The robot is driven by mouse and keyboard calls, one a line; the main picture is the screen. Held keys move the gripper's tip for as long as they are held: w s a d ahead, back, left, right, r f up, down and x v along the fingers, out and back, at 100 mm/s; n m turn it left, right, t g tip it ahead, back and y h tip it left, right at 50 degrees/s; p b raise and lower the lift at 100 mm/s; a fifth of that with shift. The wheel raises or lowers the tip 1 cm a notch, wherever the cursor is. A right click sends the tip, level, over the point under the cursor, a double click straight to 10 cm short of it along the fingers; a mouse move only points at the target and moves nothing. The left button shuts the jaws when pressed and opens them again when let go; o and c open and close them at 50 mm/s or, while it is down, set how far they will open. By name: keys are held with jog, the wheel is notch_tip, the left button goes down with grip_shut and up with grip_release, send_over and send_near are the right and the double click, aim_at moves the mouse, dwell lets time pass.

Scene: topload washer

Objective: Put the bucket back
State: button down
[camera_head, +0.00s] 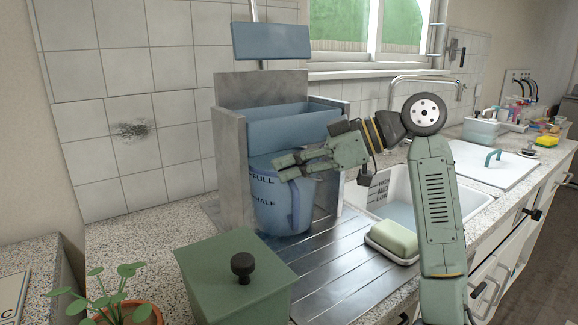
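The blue bucket (264,211), marked FULL and HALF, stands upright in the grey stone frame (229,165), below a blue trough (290,130). Its handle (299,203) is on the right side. My gripper (280,167) reaches in from the right, in front of the bucket's upper part. Its two fingertips are apart, one above the other, with nothing visible held between them. The fingers hide part of the bucket's rim and the handle's top. I cannot tell whether they touch the bucket.
A green lidded box (232,285) and a potted plant (110,300) stand in front. A soap bar (394,236) sits in a dish beside the sink (412,185). A blue panel (270,41) hangs above the trough. The ridged metal drainer (335,262) has bare room.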

jog(key=shift+w+f+b, duration=0.15)
jog(key=shift+f+b, duration=0.15)
jog(key=shift+b, duration=0.25)
jog(key=shift+a, duration=0.1)
jog(key=shift+f, duration=0.15)
jog(key=c, duration=1.8)
grip_release()
jog(key=shift+r, duration=0.2)
jog(key=v, duration=1.2)
jog(key=shift+b, duration=0.3)
